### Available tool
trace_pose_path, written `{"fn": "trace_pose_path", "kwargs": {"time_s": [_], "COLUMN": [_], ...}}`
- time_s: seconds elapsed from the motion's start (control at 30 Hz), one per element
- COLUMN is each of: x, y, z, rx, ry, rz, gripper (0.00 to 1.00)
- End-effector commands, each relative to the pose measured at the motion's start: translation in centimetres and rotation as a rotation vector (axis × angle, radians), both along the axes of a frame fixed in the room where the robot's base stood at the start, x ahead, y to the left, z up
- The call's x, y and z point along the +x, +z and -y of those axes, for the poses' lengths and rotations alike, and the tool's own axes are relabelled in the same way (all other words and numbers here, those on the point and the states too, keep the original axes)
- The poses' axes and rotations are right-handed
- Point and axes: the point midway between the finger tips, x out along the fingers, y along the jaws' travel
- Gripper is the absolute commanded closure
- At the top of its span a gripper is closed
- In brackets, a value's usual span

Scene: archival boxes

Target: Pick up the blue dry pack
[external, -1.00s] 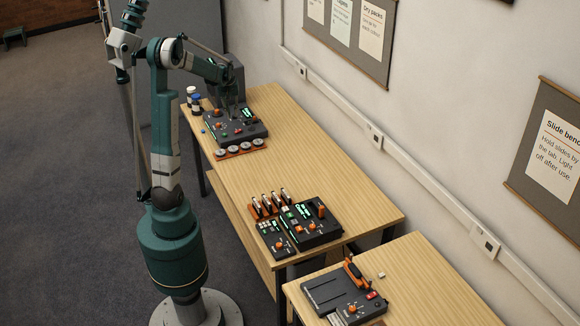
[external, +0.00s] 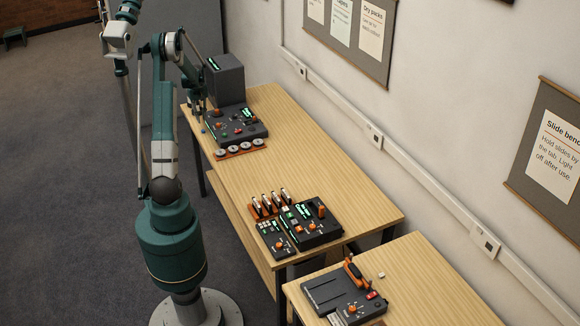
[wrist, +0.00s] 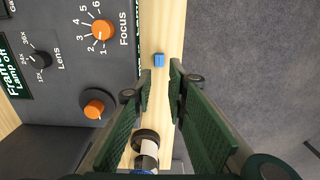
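The blue dry pack (wrist: 159,59) is a small blue block on the narrow strip of wooden bench top beside a dark control panel, in the wrist view. My gripper (wrist: 160,86) is open and empty, with its two green fingers on either side of the strip. The pack shows just beyond the fingertips, roughly in line with the gap between them, and nothing touches it.
The dark panel (wrist: 65,60) with orange and black knobs lies close left of the pack. Small bottles (wrist: 147,145) stand between the fingers' lower parts in the wrist view. The bench edge (wrist: 183,30) is close on the right, with grey floor beyond. A dark box (external: 225,80) stands behind.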

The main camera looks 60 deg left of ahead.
Motion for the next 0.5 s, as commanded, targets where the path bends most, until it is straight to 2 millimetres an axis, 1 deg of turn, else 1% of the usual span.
{"fn": "trace_pose_path", "kwargs": {"time_s": [0.33,0.5], "x": [0.0,0.0], "y": [-0.1,-1.1], "z": [-0.1,-0.1], "rx": [0.000,0.000], "ry": [0.001,0.001], "rz": [0.000,0.000], "gripper": [0.84,0.84]}}
